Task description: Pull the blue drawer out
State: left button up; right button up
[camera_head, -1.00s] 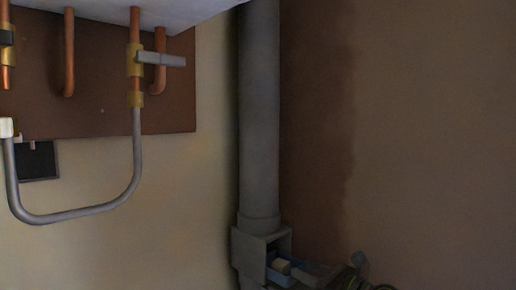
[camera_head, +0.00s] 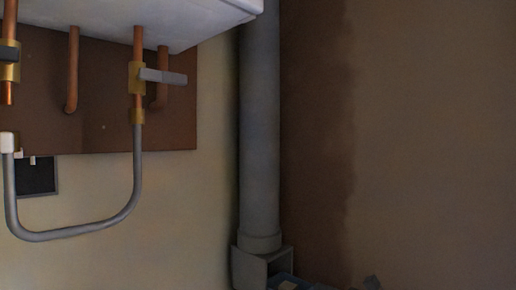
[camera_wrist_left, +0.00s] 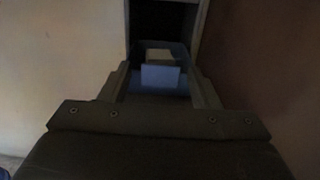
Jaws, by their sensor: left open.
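The blue drawer (camera_wrist_left: 145,95) shows in the left wrist view below the dark opening of a grey housing, with a pale block (camera_wrist_left: 158,55) in it and a lighter blue plate (camera_wrist_left: 160,76) at its near side. My left gripper (camera_wrist_left: 161,72) is open, with one finger on each side of the drawer; whether they touch it I cannot tell. My right gripper is not in view.
The grey housing (camera_head: 250,266) stands at the foot of a thick vertical grey pipe (camera_head: 259,130) in a wall corner. Copper pipes (camera_head: 136,60) and a looped grey hose (camera_head: 75,233) hang at the left under a white unit (camera_head: 160,20). The right wall is bare, with a dark patch.

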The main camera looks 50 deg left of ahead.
pick_arm(q)
jog(key=d+b, duration=0.1)
jog(key=d, duration=0.5)
jog(key=shift+w+b, duration=0.35)
jog(key=shift+w, duration=0.05)
jog(key=shift+s, duration=0.1)
dwell(0.3)
